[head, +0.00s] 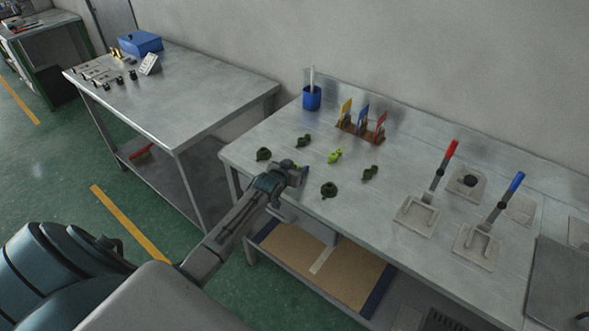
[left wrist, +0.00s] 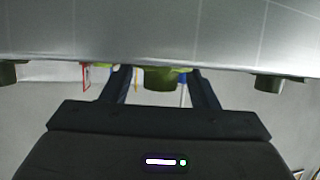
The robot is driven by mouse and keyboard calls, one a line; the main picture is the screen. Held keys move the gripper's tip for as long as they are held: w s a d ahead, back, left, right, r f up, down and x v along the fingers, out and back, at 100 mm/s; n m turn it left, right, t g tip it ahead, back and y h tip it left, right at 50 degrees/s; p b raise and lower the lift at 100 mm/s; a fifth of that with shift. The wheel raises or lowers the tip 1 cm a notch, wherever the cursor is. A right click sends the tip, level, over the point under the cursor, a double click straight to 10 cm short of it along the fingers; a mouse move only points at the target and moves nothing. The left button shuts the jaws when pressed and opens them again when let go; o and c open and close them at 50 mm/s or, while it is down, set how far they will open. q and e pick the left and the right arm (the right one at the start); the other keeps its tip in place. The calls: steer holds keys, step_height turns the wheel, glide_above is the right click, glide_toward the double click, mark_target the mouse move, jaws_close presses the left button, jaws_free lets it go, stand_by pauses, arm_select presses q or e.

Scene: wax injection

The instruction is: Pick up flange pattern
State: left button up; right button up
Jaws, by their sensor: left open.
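Several small dark green wax patterns stand on the right-hand metal table: a round one (head: 263,154) at the left, a round one (head: 329,190) near the front, and smaller ones (head: 304,140) (head: 370,173) further back and to the right. A bright green piece (head: 335,156) stands among them. Which is the flange pattern is hard to tell. My left gripper (head: 302,169) is open and low at the table's front left edge, between the two round patterns. In the left wrist view, which looks upside down, a green pattern (left wrist: 160,79) shows between the open fingers (left wrist: 163,88), apparently ahead and not held.
The metal table (head: 400,148) also carries a blue cup (head: 312,97), a rack with coloured tools (head: 361,129) and moulds with red and blue handles (head: 416,215) (head: 478,245). Another table (head: 190,85) stands at left. Free tabletop lies around the patterns.

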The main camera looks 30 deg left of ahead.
mark_target(295, 166)
arm_select(q)
steer(key=shift+c, duration=0.2)
steer(key=c, duration=1)
arm_select(e)
steer(key=shift+d, duration=0.25)
arm_select(q)
steer(key=shift+r, duration=0.15)
arm_select(e)
steer(key=shift+f, duration=0.15)
